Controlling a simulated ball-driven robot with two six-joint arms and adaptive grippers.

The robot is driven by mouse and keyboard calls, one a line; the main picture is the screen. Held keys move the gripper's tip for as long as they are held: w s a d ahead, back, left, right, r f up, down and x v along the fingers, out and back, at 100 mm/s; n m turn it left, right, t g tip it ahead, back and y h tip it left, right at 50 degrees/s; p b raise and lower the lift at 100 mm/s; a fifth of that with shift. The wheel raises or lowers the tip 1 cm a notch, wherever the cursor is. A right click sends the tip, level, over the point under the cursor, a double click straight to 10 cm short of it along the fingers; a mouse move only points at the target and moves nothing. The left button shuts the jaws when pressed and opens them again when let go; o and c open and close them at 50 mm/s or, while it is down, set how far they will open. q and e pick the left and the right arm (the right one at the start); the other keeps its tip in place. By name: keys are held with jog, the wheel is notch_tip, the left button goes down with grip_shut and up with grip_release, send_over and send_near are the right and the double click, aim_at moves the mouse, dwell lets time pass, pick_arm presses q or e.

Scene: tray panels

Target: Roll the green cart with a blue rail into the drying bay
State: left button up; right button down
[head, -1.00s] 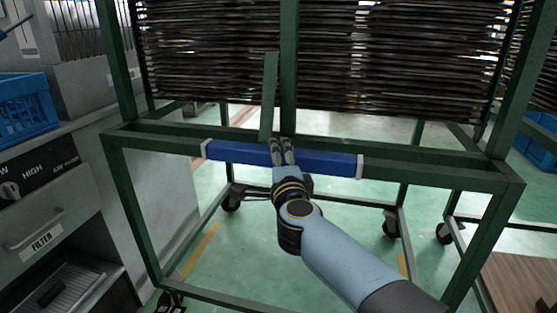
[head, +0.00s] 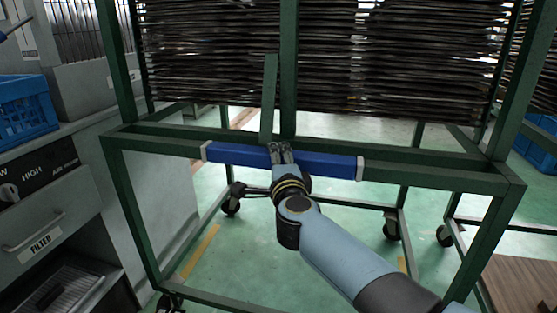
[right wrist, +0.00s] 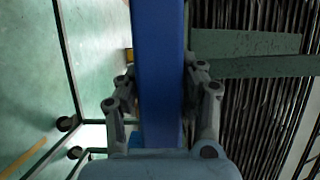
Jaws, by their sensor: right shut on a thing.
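The green cart (head: 440,176) stands upright before me on black casters, with stacked dark trays (head: 330,60) in its upper part. Its blue rail (head: 325,163) runs across the near side between two pale end brackets. My right gripper (head: 279,150) is shut on the blue rail near its middle. In the right wrist view the rail (right wrist: 158,60) passes between the two fingers (right wrist: 160,85), one on each side. My left gripper is not in view. I cannot make out the drying bay.
A grey cabinet with a knob and a FILTER drawer (head: 50,235) stands close on the left, with a blue crate (head: 25,105) on top. Another rack (head: 540,115) stands at the right, near a wooden surface (head: 520,285). Green floor shows under the cart.

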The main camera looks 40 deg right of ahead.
jog(key=shift+s+a+p, duration=0.45)
jog(key=shift+s+a, duration=0.65)
jog(key=shift+a, duration=0.15)
jog(key=c, duration=1.2)
grip_release()
jog(key=o, duration=0.4)
jog(key=shift+w+d+f, duration=0.1)
jog(key=shift+w+d, duration=0.1)
jog(key=shift+w, duration=0.05)
jog(key=shift+s, duration=0.1)
jog(key=v, duration=0.7)
jog(key=shift+s+a, duration=0.15)
jog(key=shift+s, duration=0.05)
